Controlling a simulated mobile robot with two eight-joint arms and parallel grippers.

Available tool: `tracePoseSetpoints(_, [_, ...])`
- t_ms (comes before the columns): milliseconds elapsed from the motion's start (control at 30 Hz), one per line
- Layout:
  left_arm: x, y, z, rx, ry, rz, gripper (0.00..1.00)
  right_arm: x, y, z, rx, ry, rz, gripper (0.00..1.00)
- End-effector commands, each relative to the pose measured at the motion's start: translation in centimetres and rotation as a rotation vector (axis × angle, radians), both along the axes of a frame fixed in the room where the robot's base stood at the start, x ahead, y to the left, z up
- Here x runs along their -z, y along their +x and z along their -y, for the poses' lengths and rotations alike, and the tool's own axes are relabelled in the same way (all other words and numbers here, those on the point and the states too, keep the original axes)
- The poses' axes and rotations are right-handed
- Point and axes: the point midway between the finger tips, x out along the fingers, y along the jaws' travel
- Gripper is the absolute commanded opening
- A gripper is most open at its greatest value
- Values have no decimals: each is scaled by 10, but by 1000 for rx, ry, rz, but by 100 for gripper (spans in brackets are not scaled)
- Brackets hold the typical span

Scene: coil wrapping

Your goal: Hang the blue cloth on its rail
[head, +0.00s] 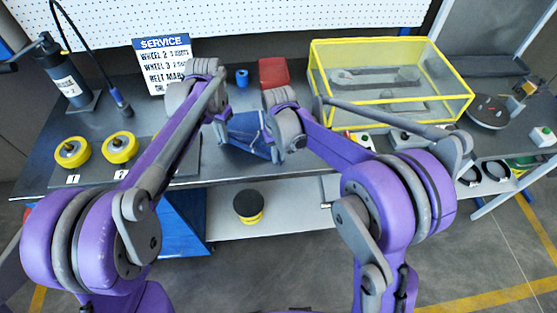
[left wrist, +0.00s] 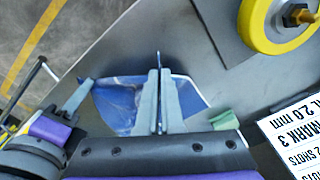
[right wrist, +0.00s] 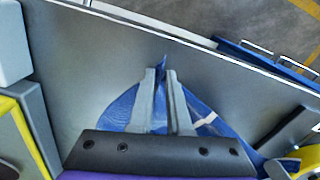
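The blue cloth (head: 246,133) hangs between my two grippers, low over the front of the grey workbench. My left gripper (head: 224,114) is shut on one part of the blue cloth; in the left wrist view the cloth (left wrist: 115,106) spreads to both sides of the nearly touching fingers (left wrist: 158,85). My right gripper (head: 272,138) is shut on another part; in the right wrist view a cloth tip pokes out past the fingers (right wrist: 162,85), and the cloth (right wrist: 205,118) fans out behind them. I cannot clearly make out the rail.
The workbench (head: 50,175) carries yellow wheels (head: 72,152), a service sign (head: 163,62), a red block (head: 273,72) and a small blue cylinder (head: 242,78). A yellow-framed clear box (head: 390,80) stands at the right. A yellow-black round item (head: 248,206) lies on the lower shelf.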

Motion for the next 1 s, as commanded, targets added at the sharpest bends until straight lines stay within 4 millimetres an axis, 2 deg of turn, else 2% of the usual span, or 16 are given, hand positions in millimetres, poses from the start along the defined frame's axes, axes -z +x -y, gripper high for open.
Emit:
tracePoseSetpoints(33, [0,0,0,0,0,0,0,0,0,0,0,0,0,9])
tracePoseSetpoints(133, [0,0,0,0,0,0,0,0,0,0,0,0,0,0])
tracePoseSetpoints(567, [0,0,0,0,0,0,0,0,0,0,0,0,0,0])
tracePoseSetpoints(1000, [0,0,0,0,0,0,0,-48,0,0,0,0,0,0])
